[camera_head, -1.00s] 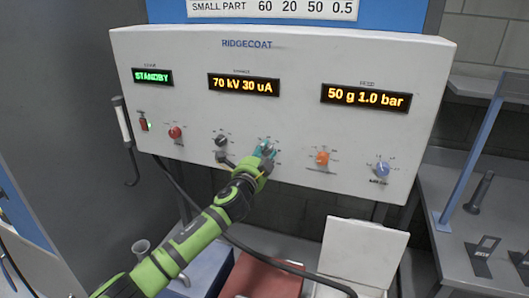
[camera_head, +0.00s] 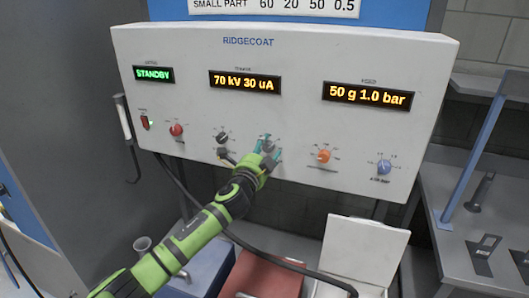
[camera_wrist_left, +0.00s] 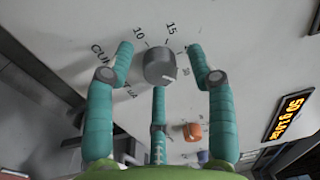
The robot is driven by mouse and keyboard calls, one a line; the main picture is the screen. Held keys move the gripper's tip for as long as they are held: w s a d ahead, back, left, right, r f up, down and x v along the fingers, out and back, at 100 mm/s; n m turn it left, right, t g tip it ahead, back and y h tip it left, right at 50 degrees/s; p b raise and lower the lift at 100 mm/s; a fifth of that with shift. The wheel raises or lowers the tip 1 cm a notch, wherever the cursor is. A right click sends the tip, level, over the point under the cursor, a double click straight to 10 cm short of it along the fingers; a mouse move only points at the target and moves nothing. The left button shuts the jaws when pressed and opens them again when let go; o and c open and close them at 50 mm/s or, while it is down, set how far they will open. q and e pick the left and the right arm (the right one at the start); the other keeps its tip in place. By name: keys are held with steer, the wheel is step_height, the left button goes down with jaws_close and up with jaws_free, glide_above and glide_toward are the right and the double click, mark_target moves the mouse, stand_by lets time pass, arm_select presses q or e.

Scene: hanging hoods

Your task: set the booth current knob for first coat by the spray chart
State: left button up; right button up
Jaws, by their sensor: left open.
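The grey current knob (camera_wrist_left: 158,66) sits on the panel in the left wrist view, by a partly hidden "CUR…" label and the numbers 10 and 15. In the head view it is partly behind the fingers (camera_head: 267,140). My left gripper (camera_head: 265,152) is open, its teal fingers spread on either side of the knob with gaps visible in the wrist view. The middle display (camera_head: 244,82) reads 70 kV 30 uA. The spray chart (camera_head: 275,7) shows only its SMALL PART row, 60 20 50 0.5; the rest is cut off. My right gripper is not in view.
Other displays read STANDBY (camera_head: 154,74) and 50 g 1.0 bar (camera_head: 367,95). A hose hangs below.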

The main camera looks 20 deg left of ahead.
arm_select(q)
steer(key=s, duration=1.2)
steer(key=shift+a+f, duration=0.25)
steer(key=shift+f, duration=0.05)
